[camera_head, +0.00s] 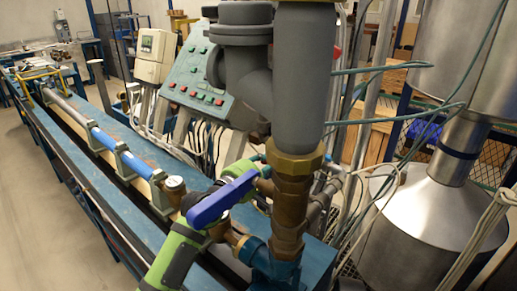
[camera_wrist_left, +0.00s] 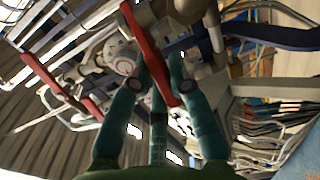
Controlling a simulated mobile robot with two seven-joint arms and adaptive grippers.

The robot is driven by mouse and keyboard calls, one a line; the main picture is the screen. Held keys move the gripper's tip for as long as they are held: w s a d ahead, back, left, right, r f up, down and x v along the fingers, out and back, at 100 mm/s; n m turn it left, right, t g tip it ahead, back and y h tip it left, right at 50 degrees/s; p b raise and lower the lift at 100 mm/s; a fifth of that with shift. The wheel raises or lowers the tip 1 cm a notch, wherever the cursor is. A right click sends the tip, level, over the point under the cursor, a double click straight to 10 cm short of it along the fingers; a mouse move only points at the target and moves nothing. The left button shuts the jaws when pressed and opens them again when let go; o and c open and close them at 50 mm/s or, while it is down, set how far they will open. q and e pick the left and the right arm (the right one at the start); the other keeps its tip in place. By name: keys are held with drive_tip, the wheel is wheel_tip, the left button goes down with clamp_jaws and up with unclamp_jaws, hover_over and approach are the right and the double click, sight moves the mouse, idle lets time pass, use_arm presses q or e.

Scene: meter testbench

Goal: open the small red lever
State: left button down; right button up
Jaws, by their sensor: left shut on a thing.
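A second red lever (camera_wrist_left: 55,78) lies farther left in that view, apart from the fingers. In the head view my left gripper (camera_head: 256,185) reaches in from below, behind the blue lever. No red lever can be made out there; the blue lever and pipework hide the grip. My right gripper is not in view.
A blue lever (camera_head: 222,198) crosses in front of my left gripper. A thick grey pipe with a brass fitting (camera_head: 291,190) stands close to its right. A control panel (camera_head: 197,85) is behind, and the long blue bench (camera_head: 90,150) extends left. Loose cables hang at right.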

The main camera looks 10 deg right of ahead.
use_arm(q)
drive_tip(key=c, duration=1.1)
unclamp_jaws()
drive_tip(key=shift+c, duration=0.2)
drive_tip(key=v, duration=1.2)
